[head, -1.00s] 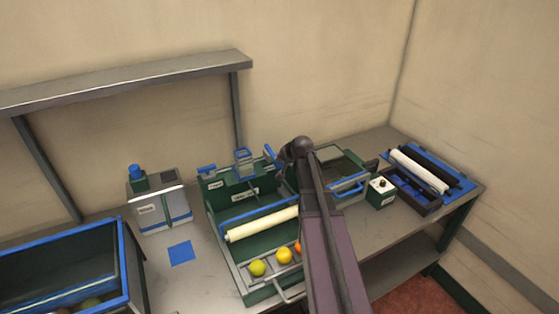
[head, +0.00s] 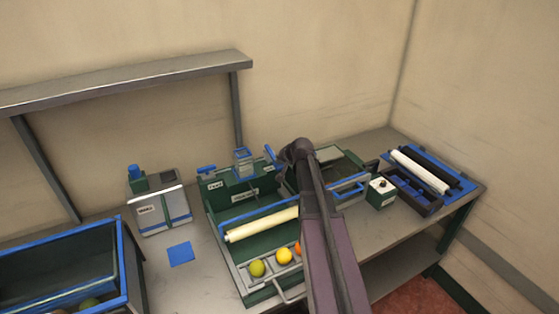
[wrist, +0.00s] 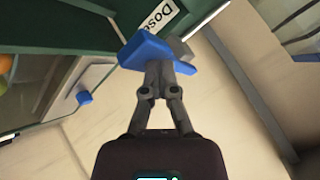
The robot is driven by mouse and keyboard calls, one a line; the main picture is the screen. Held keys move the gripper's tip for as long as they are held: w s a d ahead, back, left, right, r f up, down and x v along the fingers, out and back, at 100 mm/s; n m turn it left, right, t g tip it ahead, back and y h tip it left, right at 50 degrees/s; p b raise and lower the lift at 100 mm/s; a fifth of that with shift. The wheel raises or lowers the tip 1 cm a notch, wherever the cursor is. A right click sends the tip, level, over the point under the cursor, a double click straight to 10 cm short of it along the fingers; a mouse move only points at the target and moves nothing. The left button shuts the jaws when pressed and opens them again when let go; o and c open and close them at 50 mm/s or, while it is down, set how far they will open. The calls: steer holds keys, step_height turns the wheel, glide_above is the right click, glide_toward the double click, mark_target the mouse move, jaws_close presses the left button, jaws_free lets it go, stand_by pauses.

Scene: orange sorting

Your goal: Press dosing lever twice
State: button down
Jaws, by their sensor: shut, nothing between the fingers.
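In the wrist view, a blue lever (wrist: 150,52) sits beside a white label reading "Dose" (wrist: 158,20) on a dark green machine wall. My gripper (wrist: 158,76) is shut and empty, its fingertips at the blue lever, overlapping it in the picture; whether they press on it I cannot tell. In the head view, the green machine (head: 225,205) has a blue lever (head: 269,153) at its right back and another blue lever (head: 206,169) at its left. My arm hides my gripper there.
A cream roller (head: 262,224) crosses the machine, with fruit (head: 257,268) in a front tray. A blue-rimmed bin (head: 122,255) stands left. A grey box with a blue knob (head: 134,172) stands behind a blue square (head: 180,253). A small switch box (head: 380,192) stands right of my arm.

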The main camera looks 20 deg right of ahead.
steer(key=shift+r, duration=0.1)
stand_by(0.4)
steer(key=shift+r+p, duration=1.75)
steer(key=shift+p, duration=0.1)
steer(key=shift+r+p, duration=2.5)
steer(key=shift+f, duration=0.1)
steer(key=s+a+f+n+g+b, duration=0.3)
steer(key=s+a+f, duration=0.3)
steer(key=s+a, duration=0.5)
steer(key=s+a+f+n+g+h+b, duration=0.1)
steer(key=s+a+f+n+g+b, duration=0.3)
steer(key=s+a, duration=0.7)
steer(key=s+f+g, duration=0.2)
steer(key=s, duration=0.1)
steer(key=shift+s+a+f, duration=0.15)
steer(key=shift+s+a, duration=0.05)
steer(key=shift+a, duration=0.1)
